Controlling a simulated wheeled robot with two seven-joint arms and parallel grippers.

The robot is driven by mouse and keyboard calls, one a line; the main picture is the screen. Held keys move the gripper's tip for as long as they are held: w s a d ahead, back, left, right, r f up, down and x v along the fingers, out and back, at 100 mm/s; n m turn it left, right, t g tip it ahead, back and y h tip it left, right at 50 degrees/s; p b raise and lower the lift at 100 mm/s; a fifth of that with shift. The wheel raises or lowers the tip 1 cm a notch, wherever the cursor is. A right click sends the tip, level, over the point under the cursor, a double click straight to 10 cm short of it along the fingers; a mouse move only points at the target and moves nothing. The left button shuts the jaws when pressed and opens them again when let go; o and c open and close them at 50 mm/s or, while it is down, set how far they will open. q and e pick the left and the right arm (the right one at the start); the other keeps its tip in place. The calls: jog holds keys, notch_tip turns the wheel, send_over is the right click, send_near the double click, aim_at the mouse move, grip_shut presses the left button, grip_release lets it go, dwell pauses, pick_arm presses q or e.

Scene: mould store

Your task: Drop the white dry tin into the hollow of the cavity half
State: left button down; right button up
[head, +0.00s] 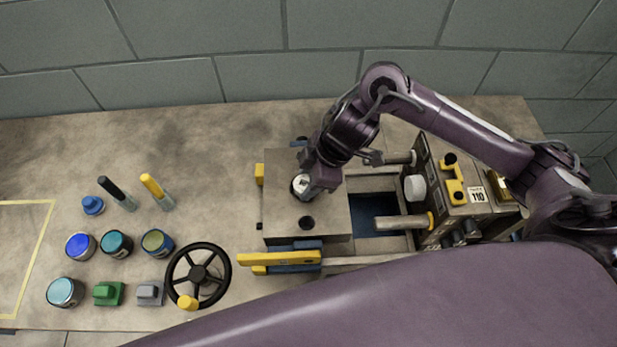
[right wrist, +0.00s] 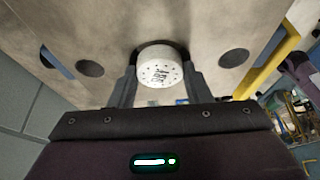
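The white dry tin (right wrist: 160,68) has dark print on its face, ringed by small dots. It also shows in the head view (head: 301,184), partly covered by my gripper. My right gripper (right wrist: 160,75) has its fingers on both sides of the tin, apparently gripping it. The cavity half (head: 279,213) is a grey-brown block. Its round, dark hollow (right wrist: 144,50) shows around and behind the tin; how far the tin is inside it I cannot tell. In the head view my right gripper (head: 311,188) points down over the hollow. My left gripper is out of view.
Smaller round holes (head: 306,222) flank the hollow. A machine (head: 460,207) labelled 110 with bars (head: 395,222) stands right of the block. A yellow bar (head: 280,258) runs along its front. A black handwheel (head: 199,272), paint tins (head: 117,244) and brushes (head: 152,187) stand left.

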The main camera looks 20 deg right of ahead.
jog(key=shift+o, duration=1)
jog(key=shift+s+f, duration=0.2)
jog(key=shift+f, duration=0.1)
jog(key=shift+r, duration=0.25)
jog(key=shift+o, duration=0.4)
jog(key=w+p+v, duration=0.1)
jog(key=p+v, duration=0.1)
jog(key=v, duration=1)
jog(key=shift+s+r+p, duration=0.25)
jog(key=shift+r+p, duration=0.05)
jog(key=shift+r, duration=0.2)
